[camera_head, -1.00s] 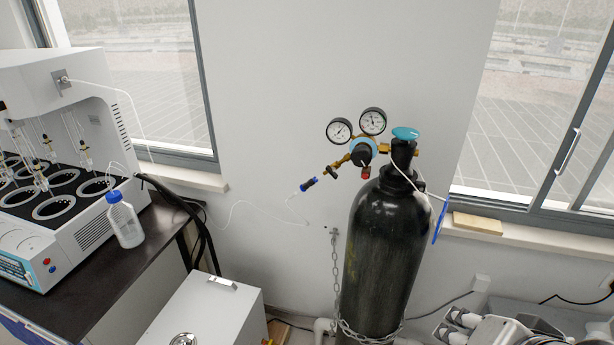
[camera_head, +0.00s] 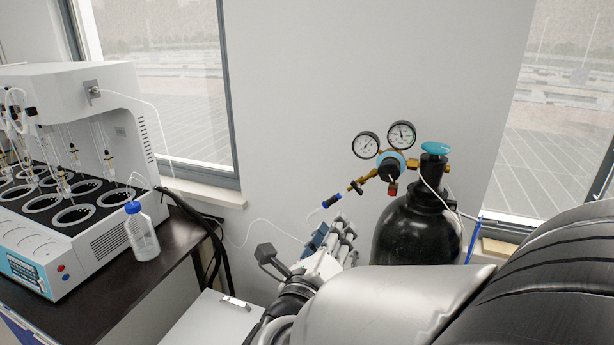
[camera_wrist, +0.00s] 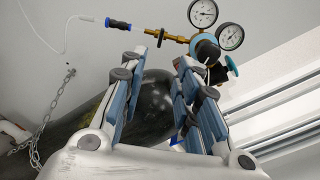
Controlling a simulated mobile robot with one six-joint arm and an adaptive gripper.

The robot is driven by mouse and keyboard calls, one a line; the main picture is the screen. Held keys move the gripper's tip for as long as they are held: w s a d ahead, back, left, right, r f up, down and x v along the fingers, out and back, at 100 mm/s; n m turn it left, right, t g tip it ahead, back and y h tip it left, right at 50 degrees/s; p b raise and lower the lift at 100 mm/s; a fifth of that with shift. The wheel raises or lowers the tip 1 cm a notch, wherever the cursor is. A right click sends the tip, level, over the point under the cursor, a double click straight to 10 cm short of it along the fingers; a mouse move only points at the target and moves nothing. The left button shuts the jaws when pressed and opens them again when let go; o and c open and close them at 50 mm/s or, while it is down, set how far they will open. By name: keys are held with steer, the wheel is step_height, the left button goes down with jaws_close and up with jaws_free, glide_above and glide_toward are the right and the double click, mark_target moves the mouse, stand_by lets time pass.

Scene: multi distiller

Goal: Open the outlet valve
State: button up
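The black gas cylinder (camera_head: 405,230) stands against the wall with a regulator (camera_head: 390,165) and two round gauges on top. A brass outlet fitting with a small valve (camera_head: 357,186) runs left from the regulator to a blue-and-black hose connector (camera_head: 332,201). In the wrist view the brass outlet (camera_wrist: 160,33) and the connector (camera_wrist: 118,24) lie beyond the fingertips, near the top. My gripper (camera_head: 338,233) is just below the outlet, left of the cylinder. In the wrist view my gripper (camera_wrist: 172,50) has its fingers apart, with nothing held between them. Whether the valve is open cannot be told.
A teal cylinder knob (camera_head: 435,148) sits above the regulator. A thin white tube (camera_head: 265,225) hangs from the connector. A chain (camera_wrist: 45,120) is beside the cylinder. A bench with a white distiller (camera_head: 80,150) and a bottle (camera_head: 142,235) is at left.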

mark_target(356, 189)
steer(key=b+x, duration=0.1)
steer(key=x, duration=1.6)
steer(key=shift+d, duration=0.1)
steer(key=shift+c, duration=0.4)
jaws_close()
steer(key=shift+r, duration=0.1)
